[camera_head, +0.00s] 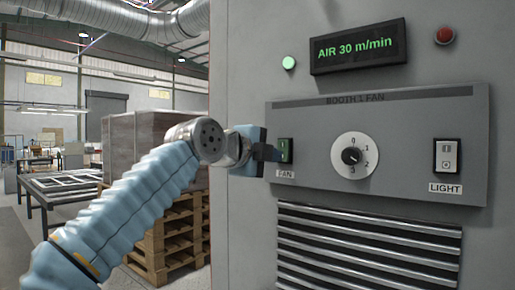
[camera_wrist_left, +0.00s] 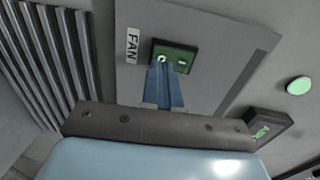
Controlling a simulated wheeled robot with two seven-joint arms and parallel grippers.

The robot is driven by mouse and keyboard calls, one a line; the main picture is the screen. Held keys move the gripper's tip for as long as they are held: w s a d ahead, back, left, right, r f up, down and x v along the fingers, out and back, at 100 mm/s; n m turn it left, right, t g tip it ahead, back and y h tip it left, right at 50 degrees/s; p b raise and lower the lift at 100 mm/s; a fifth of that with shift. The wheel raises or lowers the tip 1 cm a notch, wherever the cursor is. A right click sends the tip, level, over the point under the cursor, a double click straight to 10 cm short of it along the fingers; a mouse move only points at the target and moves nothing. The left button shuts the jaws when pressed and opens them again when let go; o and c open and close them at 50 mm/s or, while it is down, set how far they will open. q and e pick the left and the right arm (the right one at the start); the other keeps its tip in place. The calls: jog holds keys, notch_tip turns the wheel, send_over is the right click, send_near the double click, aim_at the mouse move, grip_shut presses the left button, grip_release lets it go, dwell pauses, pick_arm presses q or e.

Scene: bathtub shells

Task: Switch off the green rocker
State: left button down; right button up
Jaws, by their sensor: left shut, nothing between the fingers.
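The green rocker (camera_head: 285,150) is on the left of the grey "BOOTH 1 FAN" panel (camera_head: 390,110), above the FAN label (camera_head: 286,174). My left gripper (camera_head: 275,154) is shut and empty, with its tips at the rocker's lower part. In the left wrist view the rocker (camera_wrist_left: 174,56) shows a round mark and a bar mark. The shut blue fingers of my left gripper (camera_wrist_left: 164,75) reach the end with the round mark and partly cover it. I cannot tell for sure whether they touch it. My right gripper is not in view.
A rotary dial (camera_head: 352,155) and a white LIGHT rocker (camera_head: 446,155) sit farther right on the panel. Above are a lit green lamp (camera_head: 289,63), a display (camera_head: 358,47) reading "AIR 30 m/min" and a red button (camera_head: 444,35). Louvres (camera_head: 365,245) are below.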

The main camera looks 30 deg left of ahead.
pick_arm(q)
jog(key=shift+w+f, duration=0.1)
jog(key=shift+w, duration=0.6)
